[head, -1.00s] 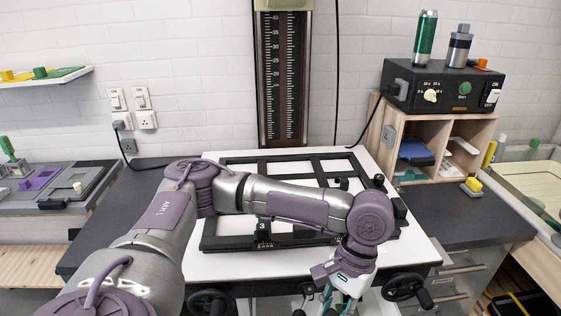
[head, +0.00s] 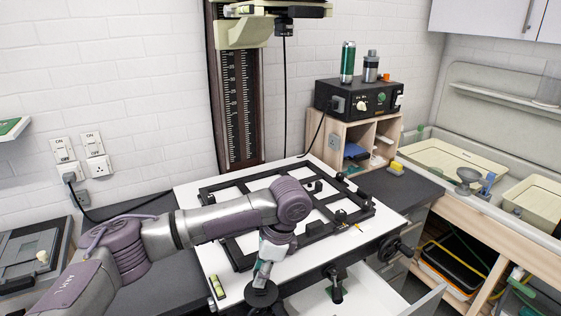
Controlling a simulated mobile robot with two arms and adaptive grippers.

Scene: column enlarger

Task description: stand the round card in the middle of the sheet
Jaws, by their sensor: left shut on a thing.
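My left gripper (head: 264,273) points down at the front edge of the white board, close to a black handwheel. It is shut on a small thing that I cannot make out. I cannot pick out the round card in this view. A black easel frame (head: 212,192) with crossing bars lies on the board. White shows through its openings, but I cannot tell the sheet from the board there. My right gripper is not in view.
The enlarger column (head: 237,110) stands behind the board, its head above. A timer box (head: 357,98) sits on a wooden shelf at the back right. A spirit level (head: 217,286) lies at the board's front left.

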